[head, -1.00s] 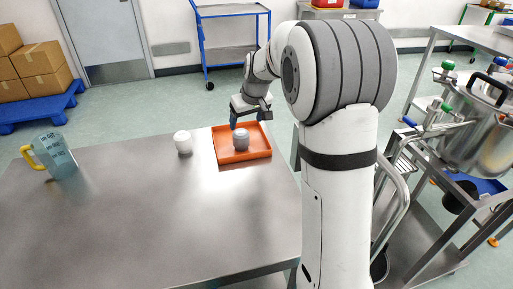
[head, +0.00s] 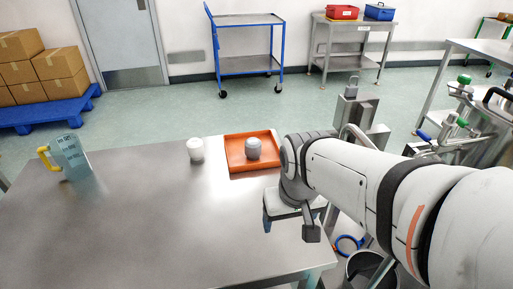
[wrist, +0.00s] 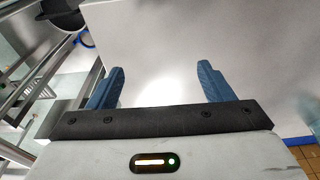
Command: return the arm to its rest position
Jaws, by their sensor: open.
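My gripper (head: 288,222) hangs over the right edge of the steel table, apart from everything on it. In the wrist view its two blue fingers (wrist: 160,80) stand wide apart with nothing between them. An orange tray (head: 236,160) lies at the table's back right, beyond my gripper. A grey rounded item (head: 253,148) stands inside the tray. A white cup-like item (head: 195,150) stands on the table left of the tray.
The steel table (head: 130,230) has a wide bare surface. A pitcher with a yellow handle (head: 70,157) stands at its left. A blue cart (head: 247,64) and a stack of boxes (head: 60,72) stand further back. A dark bin (head: 372,270) is below, right of the table.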

